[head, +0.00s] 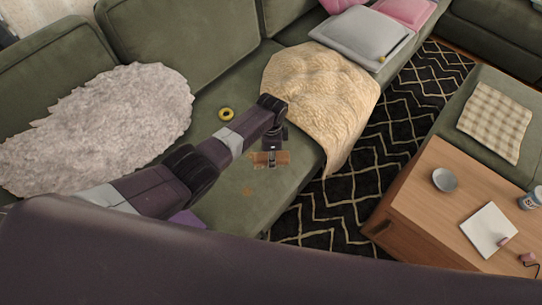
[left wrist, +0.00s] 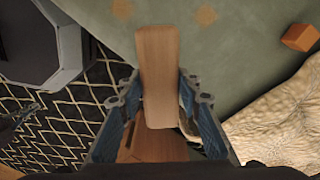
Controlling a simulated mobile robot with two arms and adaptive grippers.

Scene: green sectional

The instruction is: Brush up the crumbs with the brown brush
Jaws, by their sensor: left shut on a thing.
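The brown brush (head: 283,158) is in my left gripper (head: 271,153), just above the green sofa seat. In the left wrist view the brush's wooden block (left wrist: 158,75) is between the two fingers of the left gripper (left wrist: 158,112), which are shut on it. Bristles are not clearly visible. A faint brown crumb patch (head: 247,191) lies on the seat in front of the brush. Two crumb patches show in the left wrist view, one (left wrist: 122,8) at the top edge and another (left wrist: 205,15) right of the brush.
A cream blanket (head: 325,88) drapes over the seat right of the gripper. An orange-brown block (left wrist: 300,37) sits near the blanket. A wooden table (head: 420,205) stands right, beyond the patterned rug (head: 340,208).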

